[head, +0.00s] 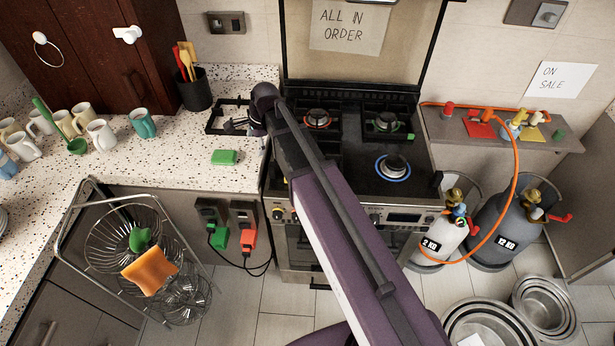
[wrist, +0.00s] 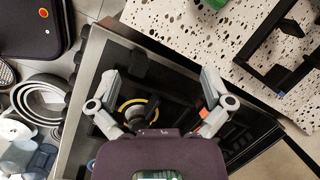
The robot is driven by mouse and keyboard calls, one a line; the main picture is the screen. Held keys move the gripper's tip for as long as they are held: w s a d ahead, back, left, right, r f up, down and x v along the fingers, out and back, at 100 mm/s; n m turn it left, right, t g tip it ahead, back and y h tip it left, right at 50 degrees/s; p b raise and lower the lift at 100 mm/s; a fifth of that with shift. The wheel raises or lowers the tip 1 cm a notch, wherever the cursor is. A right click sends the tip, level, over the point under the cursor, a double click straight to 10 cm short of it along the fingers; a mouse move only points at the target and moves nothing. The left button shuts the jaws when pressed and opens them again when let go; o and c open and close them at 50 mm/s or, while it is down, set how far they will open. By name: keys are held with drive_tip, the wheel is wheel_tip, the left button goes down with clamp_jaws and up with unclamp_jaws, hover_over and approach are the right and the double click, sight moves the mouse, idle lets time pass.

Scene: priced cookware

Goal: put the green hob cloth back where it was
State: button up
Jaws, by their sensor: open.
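A small green block-like piece (head: 224,157) lies flat on the speckled counter, left of the stove. It could be the folded hob cloth or a sponge; I cannot tell. A green patch (wrist: 215,3) on the counter shows at the top edge of the wrist view, mostly cut off.
A black pan support (head: 213,122) lies on the counter near my gripper. A utensil pot (head: 195,92) and several mugs (head: 101,134) stand farther left. A wire rack (head: 112,252) holds an orange piece (head: 151,270). Gas bottles (head: 442,236) stand right of the stove.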

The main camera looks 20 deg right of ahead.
drive_tip(key=s+d+n+h, duration=0.1)
drive_tip(key=s+d+n, duration=0.5)
drive_tip(key=s+n, duration=0.1)
drive_tip(key=s+d+n+g+h, duration=0.1)
drive_tip(key=s+d+n+h, duration=0.1)
drive_tip(key=s+d+n, duration=0.4)
drive_tip(key=s+n, duration=0.2)
drive_tip(key=s, duration=0.2)
drive_tip(key=shift+f, duration=0.35)
drive_tip(key=shift+s, duration=0.1)
idle(0.5)
